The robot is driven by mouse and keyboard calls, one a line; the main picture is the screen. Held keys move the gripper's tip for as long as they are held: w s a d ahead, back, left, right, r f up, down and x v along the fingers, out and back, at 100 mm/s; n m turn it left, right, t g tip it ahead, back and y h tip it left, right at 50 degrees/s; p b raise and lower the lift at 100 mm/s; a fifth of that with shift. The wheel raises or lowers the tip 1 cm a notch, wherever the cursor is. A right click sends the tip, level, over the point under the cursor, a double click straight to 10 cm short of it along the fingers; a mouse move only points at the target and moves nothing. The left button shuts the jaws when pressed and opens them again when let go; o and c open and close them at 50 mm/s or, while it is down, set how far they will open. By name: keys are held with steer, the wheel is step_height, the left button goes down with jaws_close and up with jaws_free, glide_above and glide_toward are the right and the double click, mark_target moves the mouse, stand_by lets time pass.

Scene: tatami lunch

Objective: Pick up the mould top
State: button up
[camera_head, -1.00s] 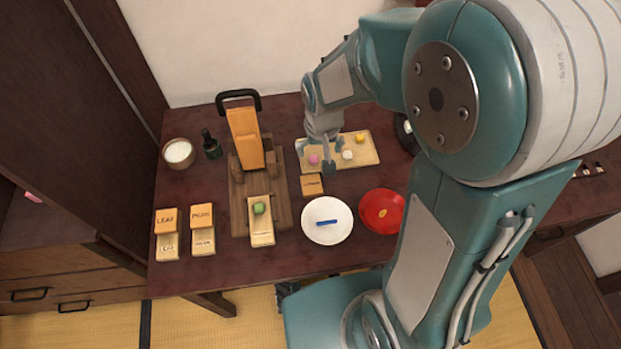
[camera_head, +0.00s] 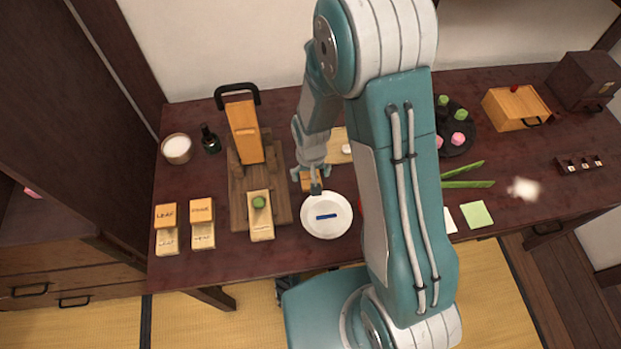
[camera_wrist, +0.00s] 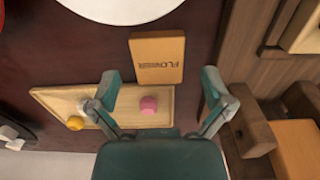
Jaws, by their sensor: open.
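The mould top, a flat orange wooden block marked FLOWER (camera_wrist: 157,58), lies on the dark table in the wrist view. In the head view the flower block (camera_head: 306,181) is partly hidden by my gripper (camera_head: 313,180). In the wrist view my gripper (camera_wrist: 160,92) is open, with its fingers apart and nothing between them. The block shows just beyond the fingertips, roughly centred between them. A pale mould base (camera_head: 261,228) holding a green ball (camera_head: 259,202) sits on the wooden press stand, left of my gripper.
The wooden press (camera_head: 244,130) stands close left of my gripper. A white plate (camera_head: 340,225) with a blue stick lies in front. A pale board (camera_wrist: 160,119) with a pink ball (camera_wrist: 148,105) and a yellow ball (camera_wrist: 75,123) is beside the block. LEAF and another block (camera_head: 201,209) lie far left.

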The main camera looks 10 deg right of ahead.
mark_target(311, 180)
step_height(311, 180, down, 4)
steer(key=shift+r, duration=0.2)
steer(key=c, duration=0.9)
steer(key=shift+o, duration=0.2)
steer(key=shift+d, duration=0.1)
